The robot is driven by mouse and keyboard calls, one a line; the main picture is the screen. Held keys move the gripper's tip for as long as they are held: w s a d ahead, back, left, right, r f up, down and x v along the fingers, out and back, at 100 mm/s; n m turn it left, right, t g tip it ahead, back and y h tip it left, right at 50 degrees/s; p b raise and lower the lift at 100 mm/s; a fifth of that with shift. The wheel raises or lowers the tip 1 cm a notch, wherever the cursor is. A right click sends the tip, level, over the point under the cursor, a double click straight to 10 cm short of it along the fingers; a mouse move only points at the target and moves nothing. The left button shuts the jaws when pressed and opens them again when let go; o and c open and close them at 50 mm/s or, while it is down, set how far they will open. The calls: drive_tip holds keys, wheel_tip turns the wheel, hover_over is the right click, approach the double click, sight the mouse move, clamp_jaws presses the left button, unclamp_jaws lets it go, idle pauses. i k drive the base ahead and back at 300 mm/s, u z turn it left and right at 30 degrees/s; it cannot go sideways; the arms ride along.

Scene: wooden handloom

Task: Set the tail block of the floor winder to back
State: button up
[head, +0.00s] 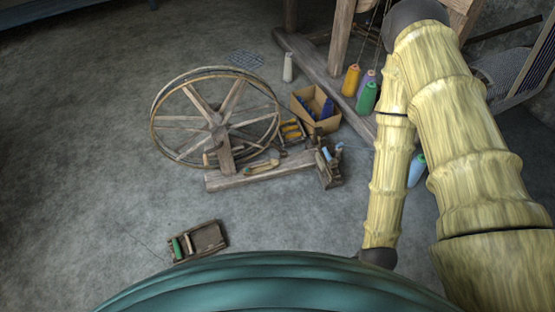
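The floor winder stands on the floor left of centre, with a large spoked wooden wheel (215,122) and a low wooden base beam (262,173). At the beam's right end is a dark wooden block (328,177), which looks like the tail block. Small pale blue pieces show beside its top. I cannot tell its exact setting along the beam from this view. My gripper is not in view. My arm bends down at the right and ends in a dark joint at the bottom, right of the winder and apart from it.
A cardboard box (301,112) with blue items stands behind the beam. Yellow, purple and green thread cones (367,98) stand by the loom frame (325,75). A white cone (288,67) stands farther back. A small wooden tray (207,240) lies front left. The left floor is clear.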

sight(334, 163)
drive_tip(key=k, duration=0.65)
drive_tip(key=u, duration=0.6)
drive_tip(key=i, duration=1.4)
drive_tip(key=z, duration=0.45)
